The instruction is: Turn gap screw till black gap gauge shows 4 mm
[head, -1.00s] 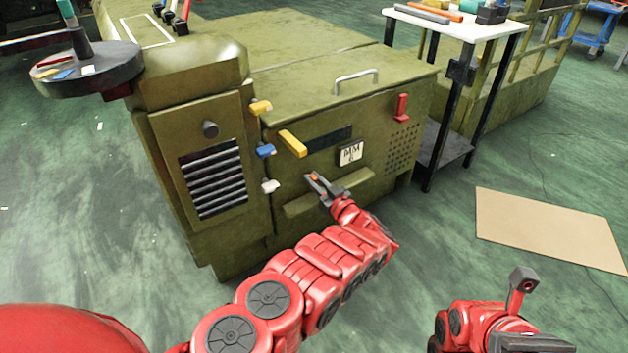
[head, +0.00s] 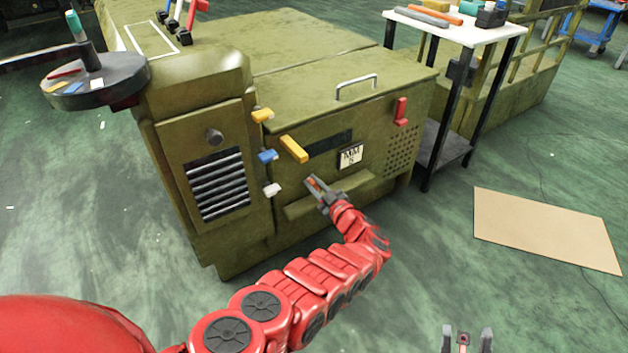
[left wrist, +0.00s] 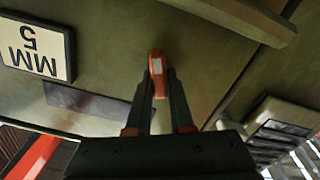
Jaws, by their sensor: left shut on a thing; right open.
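The gap gauge (head: 350,156) is a square plate with a dark rim and white face on the front of the olive machine. Its face also shows upside down in the left wrist view (left wrist: 35,48) and reads MM 5. My left gripper (head: 315,184) is below and left of the gauge. It is shut on a small orange piece with a pale patch, which I take for the gap screw (left wrist: 157,66). Its root is partly hidden by the fingers. My right gripper (head: 467,331) is open and empty at the bottom edge of the head view.
Yellow (head: 293,149), blue (head: 267,156) and white (head: 272,189) knobs stick out left of my left gripper. A red handle (head: 401,111) is at upper right. A white-topped table (head: 462,28) stands right of the machine. A cardboard sheet (head: 545,229) lies on the floor.

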